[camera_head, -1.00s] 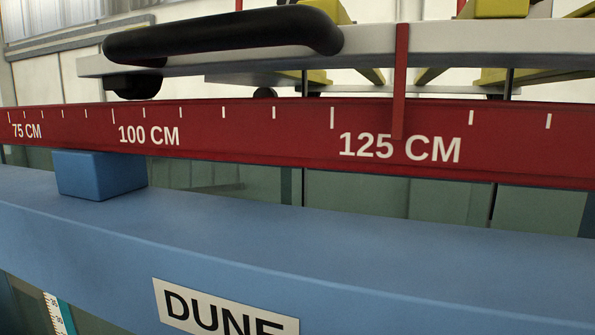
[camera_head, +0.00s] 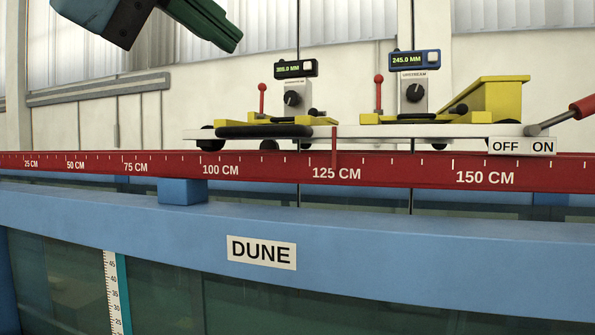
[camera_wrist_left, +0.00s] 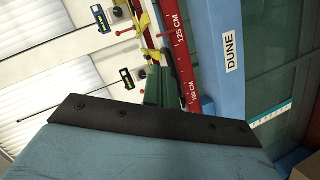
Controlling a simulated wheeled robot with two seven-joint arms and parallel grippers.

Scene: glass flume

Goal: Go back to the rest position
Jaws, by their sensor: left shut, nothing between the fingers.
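My left gripper (camera_head: 233,42) hangs at the top left of the head view, above and clear of the flume and left of the displays. Its green fingers are shut with nothing between them. The fingers also show in the left wrist view (camera_wrist_left: 156,88), pointing toward the red scale rail. My right gripper is in neither view.
A white carriage (camera_head: 375,132) stands on the red scale rail (camera_head: 260,172), its red pointer just past the 125 CM mark. It carries a black-framed display (camera_head: 296,68) and a blue-framed one reading 245.0 MM (camera_head: 414,60). A red-handled lever (camera_head: 580,107) leans right by OFF/ON.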

